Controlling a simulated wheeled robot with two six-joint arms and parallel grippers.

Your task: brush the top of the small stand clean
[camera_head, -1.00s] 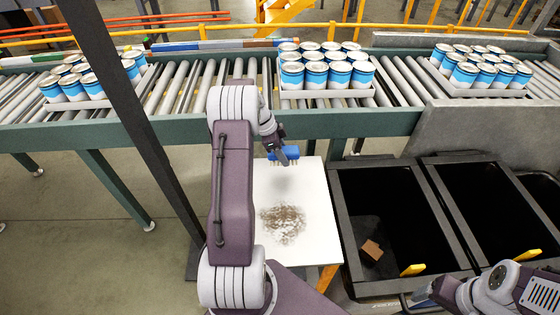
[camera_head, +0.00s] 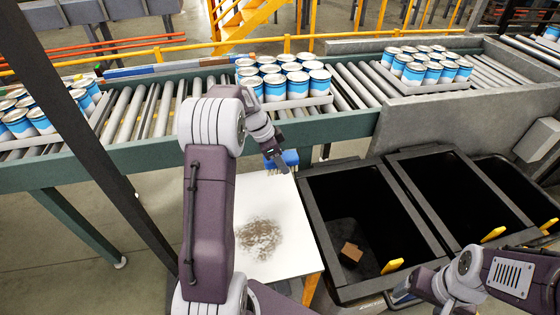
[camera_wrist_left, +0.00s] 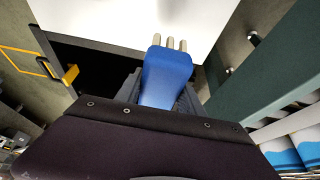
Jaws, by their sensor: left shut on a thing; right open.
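The small stand (camera_head: 285,219) has a white square top, with a brown speckled patch of dirt (camera_head: 259,239) on its near left part. My left gripper (camera_head: 277,163) is shut on a blue brush (camera_head: 289,157) over the stand's far edge. In the left wrist view the blue brush (camera_wrist_left: 166,77) points its pale bristles toward the white top (camera_wrist_left: 140,22). I cannot tell whether the bristles touch it. My right gripper (camera_head: 402,294) is low at the right, near the front of the bins, open and only partly visible.
Black bins (camera_head: 309,206) stand right of the stand; one holds a brown box (camera_head: 350,255). Behind runs a roller conveyor (camera_head: 350,83) with trays of blue-and-white cans (camera_head: 285,80). A dark post (camera_head: 90,140) rises at the left.

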